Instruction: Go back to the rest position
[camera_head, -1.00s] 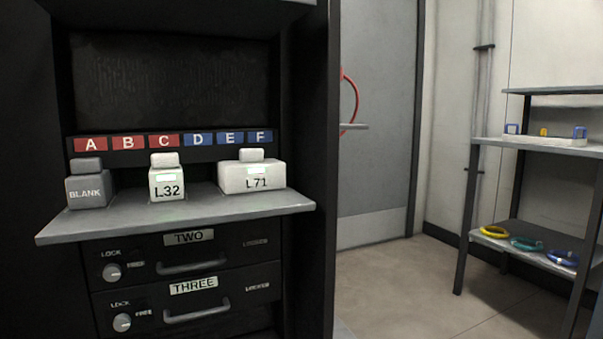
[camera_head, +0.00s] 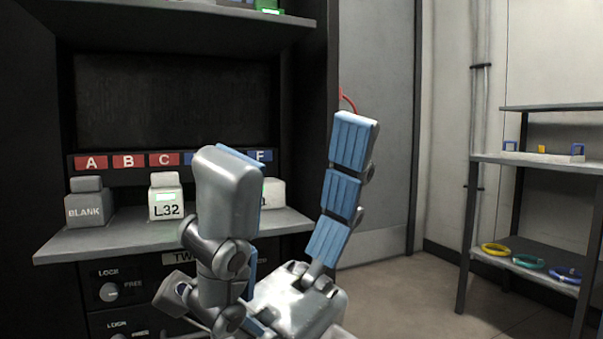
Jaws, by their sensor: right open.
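My right gripper (camera_head: 290,150) rises from the bottom middle of the head view, its fingers pointing up and spread wide apart. It is open, with nothing between the fingers. It stands in front of the grey shelf (camera_head: 110,239) of the black cabinet. It hides most of the L71 block (camera_head: 274,193), the D and E labels in large part, and the right part of the drawers. My left gripper is not in view.
The BLANK block (camera_head: 87,208) and the L32 block (camera_head: 166,203) stand on the cabinet shelf. A grey rack (camera_head: 520,165) at the right holds yellow, green and blue rings (camera_head: 526,262) on its lower shelf. Floor between cabinet and rack is clear.

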